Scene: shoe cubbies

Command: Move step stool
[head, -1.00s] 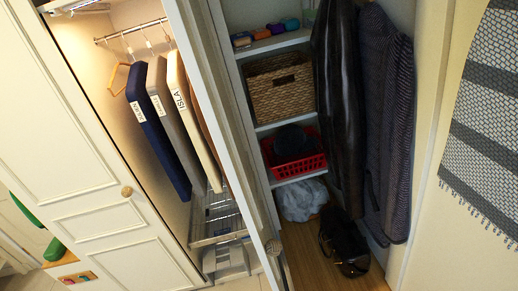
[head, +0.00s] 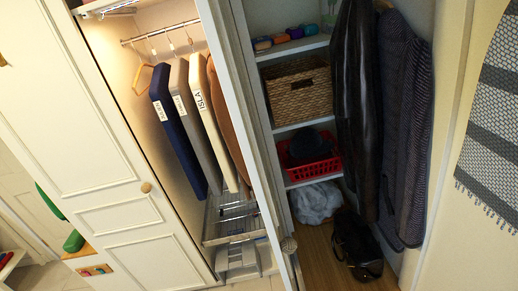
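A grey, stepped object (head: 238,258) that looks like the step stool stands low in the lit wardrobe at bottom centre. It sits under a metal wire rack (head: 232,224), and its lower part is near the frame's bottom edge. I cannot tell for certain that it is the stool. My gripper is not in view, so I see nothing held.
A white door (head: 110,190) with a round knob stands left of the wardrobe. Labelled garment boards (head: 178,135) hang above the rack. An open door edge (head: 250,150) separates it from a cubby with a basket (head: 297,90), red crate (head: 310,170) and dark bag (head: 357,245).

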